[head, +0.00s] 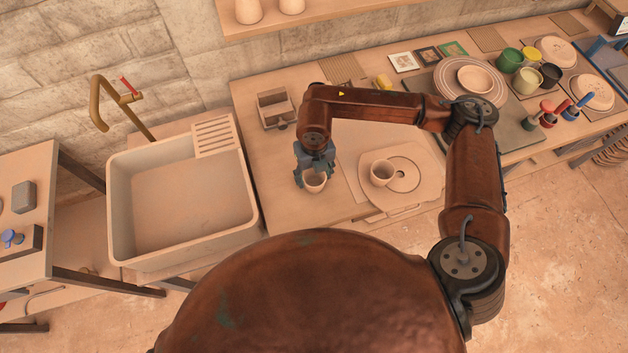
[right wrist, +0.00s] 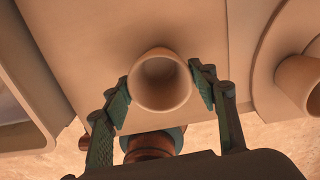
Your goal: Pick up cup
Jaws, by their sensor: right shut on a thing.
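A tan cup (head: 315,183) is between the fingers of my right gripper (head: 315,167), near the front left of the wooden counter. In the right wrist view the right gripper (right wrist: 168,92) is shut on the cup (right wrist: 160,82), with one finger pad on each side of it. The cup's open mouth faces the wrist camera. I cannot tell whether its base touches the counter. A second tan cup (head: 382,173) stands on a pale round-holed board to the right; part of it shows at the right edge of the right wrist view (right wrist: 299,82). My left gripper is not in view.
The pale board (head: 420,172) lies right of the held cup. A sink (head: 117,215) is to the left, and a small divided wooden box (head: 276,108) stands behind. Plates, coloured cups and other items fill the counter's right part. The counter's front left is clear.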

